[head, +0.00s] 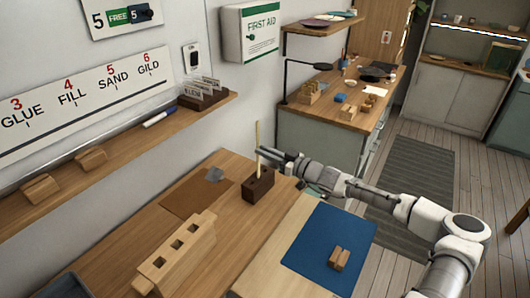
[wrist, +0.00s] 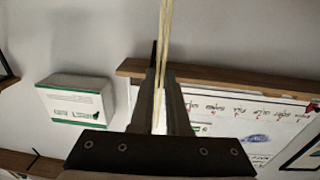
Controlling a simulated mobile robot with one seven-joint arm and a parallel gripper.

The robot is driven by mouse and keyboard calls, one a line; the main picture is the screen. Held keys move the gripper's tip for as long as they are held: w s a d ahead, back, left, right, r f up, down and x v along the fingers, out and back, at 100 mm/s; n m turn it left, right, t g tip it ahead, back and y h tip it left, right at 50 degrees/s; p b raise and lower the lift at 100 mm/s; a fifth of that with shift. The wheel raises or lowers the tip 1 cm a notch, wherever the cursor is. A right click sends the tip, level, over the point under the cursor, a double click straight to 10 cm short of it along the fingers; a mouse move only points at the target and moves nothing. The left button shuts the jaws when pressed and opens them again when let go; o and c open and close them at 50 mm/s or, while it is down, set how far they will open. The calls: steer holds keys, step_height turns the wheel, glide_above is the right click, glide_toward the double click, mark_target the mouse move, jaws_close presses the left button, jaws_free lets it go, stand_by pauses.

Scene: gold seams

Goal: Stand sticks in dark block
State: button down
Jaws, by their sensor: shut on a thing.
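The dark block (head: 258,186) stands on the wooden bench, with openings in its top. A thin pale stick (head: 258,136) is upright above the block. My gripper (head: 264,155) is shut on the stick from the right, just above the block. I cannot tell whether the stick's lower end is inside an opening. In the wrist view the pale stick (wrist: 165,40) runs up from between the gripper fingers (wrist: 160,100). It looks split lengthwise there, so I cannot tell whether it is one stick or two.
A light wooden block with square holes (head: 166,265) stands at the front left. A brown mat (head: 190,198) with a grey piece (head: 214,174) lies left of the dark block. A blue mat (head: 318,235) bears small wooden pieces (head: 339,258). A wall shelf (head: 125,150) runs along the left.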

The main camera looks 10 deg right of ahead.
steer(key=shift+f+b, duration=2.15)
steer(key=c, duration=0.8)
jaws_free()
steer(key=b, duration=0.1)
glide_toward(259, 160)
steer(key=shift+s+d, duration=0.45)
steer(key=shift+s, duration=0.15)
steer(key=shift+r, duration=0.1)
